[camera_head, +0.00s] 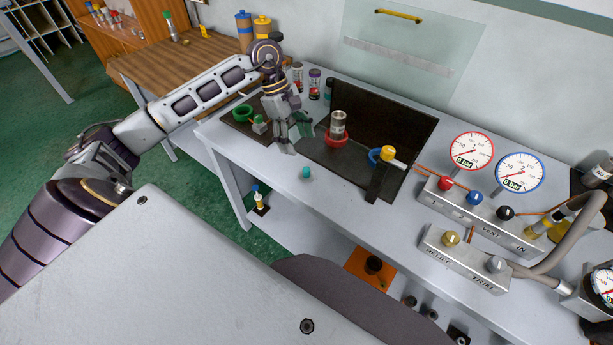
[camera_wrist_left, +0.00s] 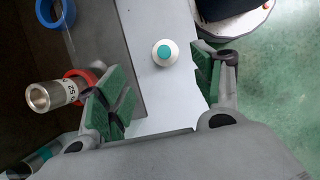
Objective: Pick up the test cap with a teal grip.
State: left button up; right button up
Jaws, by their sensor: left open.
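The test cap with a teal grip (camera_head: 306,173) stands on the bare grey bench top near its front edge. In the left wrist view the cap (camera_wrist_left: 165,52) shows from above as a teal disc on a pale round body, ahead of the space between the fingers. My left gripper (camera_head: 291,138) is open and empty, above the bench to the left of the cap. Its green finger pads show in the left wrist view (camera_wrist_left: 160,90), apart, with the cap beyond them and not touching. My right gripper is not in view.
A dark tray (camera_head: 405,118) holds a metal pipe piece (camera_head: 338,122) in a red ring vise (camera_head: 336,138) and a blue ring vise (camera_head: 375,156). A green ring vise (camera_head: 243,112) sits left of the gripper. Gauges (camera_head: 471,151) and a valve block (camera_head: 478,208) stand right.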

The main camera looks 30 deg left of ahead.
pick_arm(q)
send_over(306, 169)
jog(key=a, duration=0.2)
jog(key=f, duration=0.4)
jog(key=shift+w+f, duration=0.1)
jog(key=shift+w, duration=0.25)
jog(key=shift+d+f, duration=0.15)
jog(key=shift+f, duration=0.2)
jog(key=shift+d+f, duration=0.15)
jog(key=shift+f, duration=0.3)
jog(key=shift+s+p+x, duration=0.15)
jog(key=shift+p+x, duration=0.2)
jog(key=shift+x, duration=0.4)
jog(key=shift+s+p+x, duration=0.15)
jog(key=shift+p+x, duration=0.2)
jog(key=shift+x, duration=1.3)
jog(key=shift+f, duration=0.2)
jog(key=c, duration=1)
jog(key=shift+c, duration=0.5)
jog(key=shift+w+r, duration=0.1)
jog(key=shift+r, duration=0.1)
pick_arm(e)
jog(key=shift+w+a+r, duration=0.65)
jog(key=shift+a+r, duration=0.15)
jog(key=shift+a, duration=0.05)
